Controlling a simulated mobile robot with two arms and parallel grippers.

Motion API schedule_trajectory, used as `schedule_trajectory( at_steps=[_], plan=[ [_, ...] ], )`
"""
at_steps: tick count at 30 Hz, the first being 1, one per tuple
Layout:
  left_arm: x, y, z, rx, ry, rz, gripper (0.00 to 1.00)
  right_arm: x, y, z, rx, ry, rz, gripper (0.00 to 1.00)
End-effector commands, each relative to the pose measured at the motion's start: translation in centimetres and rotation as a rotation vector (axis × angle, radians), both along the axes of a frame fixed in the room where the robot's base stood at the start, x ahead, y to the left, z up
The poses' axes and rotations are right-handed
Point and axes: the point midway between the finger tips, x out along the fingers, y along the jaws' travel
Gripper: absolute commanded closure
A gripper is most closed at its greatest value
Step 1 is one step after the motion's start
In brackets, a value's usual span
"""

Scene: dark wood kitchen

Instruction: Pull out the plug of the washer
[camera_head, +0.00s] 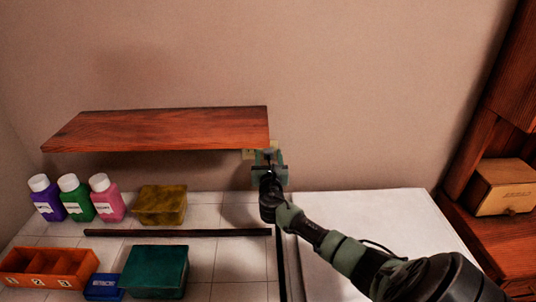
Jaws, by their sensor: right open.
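My right gripper (269,158) is open at the back wall, just below the right end of the wooden shelf. Its arm comes in from the lower right. A pale yellowish wall outlet (248,154) shows partly, at and behind the fingers. A small dark shape shows between the fingers; I cannot tell whether it is the plug or part of the gripper. The white flat top (385,220) under my right arm looks like the washer's; its front is out of view. My left gripper is not in view.
A wooden shelf (165,130) juts from the wall left of the gripper. On the tiled counter (240,262) stand several bottles (75,199), a yellow box (160,205), a green box (155,270) and an orange numbered tray (48,269). A wooden cabinet (480,235) stands at right.

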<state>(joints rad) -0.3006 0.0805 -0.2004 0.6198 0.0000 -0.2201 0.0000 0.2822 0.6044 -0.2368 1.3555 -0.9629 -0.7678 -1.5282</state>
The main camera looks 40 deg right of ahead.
Motion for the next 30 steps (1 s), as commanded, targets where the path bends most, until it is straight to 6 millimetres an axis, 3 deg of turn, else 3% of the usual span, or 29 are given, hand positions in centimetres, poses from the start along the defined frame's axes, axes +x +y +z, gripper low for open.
schedule_trajectory(
  at_steps=[9, 15, 30],
  plan=[
    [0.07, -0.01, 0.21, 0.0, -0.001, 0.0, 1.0, 0.01, 0.03, 0.01, 0.0, 0.0, 0.0, 0.47],
    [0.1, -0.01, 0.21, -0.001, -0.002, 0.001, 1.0, 0.01, 0.02, 0.0, 0.0, 0.0, 0.0, 1.0],
    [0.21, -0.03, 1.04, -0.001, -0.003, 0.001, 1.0, -0.82, 0.74, 0.12, 0.001, 0.0, 0.001, 1.0]
  ],
)
